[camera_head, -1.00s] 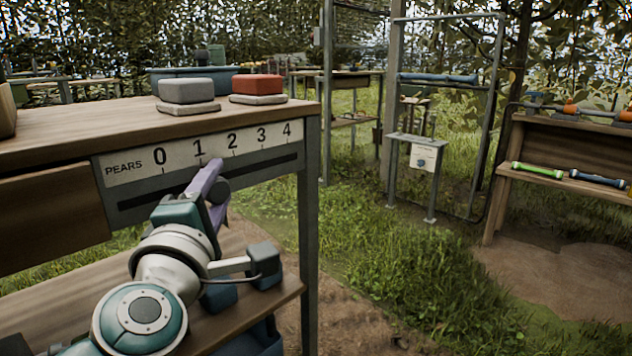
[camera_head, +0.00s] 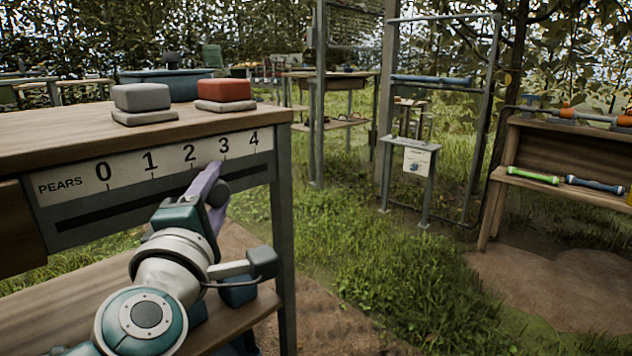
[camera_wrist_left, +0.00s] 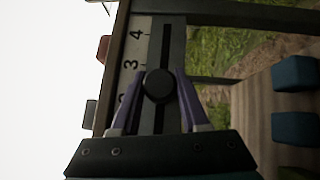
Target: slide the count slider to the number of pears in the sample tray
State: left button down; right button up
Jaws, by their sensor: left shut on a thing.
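The count slider is a dark slot (camera_head: 95,212) under a pale scale (camera_head: 125,169) marked PEARS and 0 to 4, on the front of a wooden table. Its round black knob (camera_wrist_left: 158,86) shows in the left wrist view between the purple fingers of my left gripper (camera_wrist_left: 160,80), which is shut on it. In the head view my left gripper (camera_head: 216,185) covers part of the slot. The knob stands between 2 and 3, nearer the 3. I cannot make out a sample tray with pears. My right gripper is not in view.
On the table top are a grey block (camera_head: 141,97) and a red block (camera_head: 223,90) on pale bases, with a blue bin (camera_head: 165,76) behind. A table leg (camera_head: 284,250) stands right of my arm. Grass lies beyond, with a wooden bench (camera_head: 560,150) at right.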

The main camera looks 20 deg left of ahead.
pick_arm(q)
jog(key=c, duration=0.8)
grip_release()
jog(key=shift+s+a, duration=0.3)
jog(key=shift+s, duration=0.4)
jog(key=shift+o, duration=2)
jog(key=shift+w+d, duration=0.1)
jog(key=shift+w, duration=0.1)
jog(key=shift+s, duration=0.1)
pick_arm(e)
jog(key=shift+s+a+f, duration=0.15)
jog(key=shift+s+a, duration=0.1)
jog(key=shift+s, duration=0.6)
pick_arm(q)
jog(key=shift+s, duration=0.1)
jog(key=p+v, duration=0.1)
jog(key=v, duration=0.8)
jog(key=shift+s, duration=0.35)
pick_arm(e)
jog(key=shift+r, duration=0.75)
pick_arm(q)
jog(key=shift+d+p, duration=0.1)
jog(key=shift+p, duration=0.2)
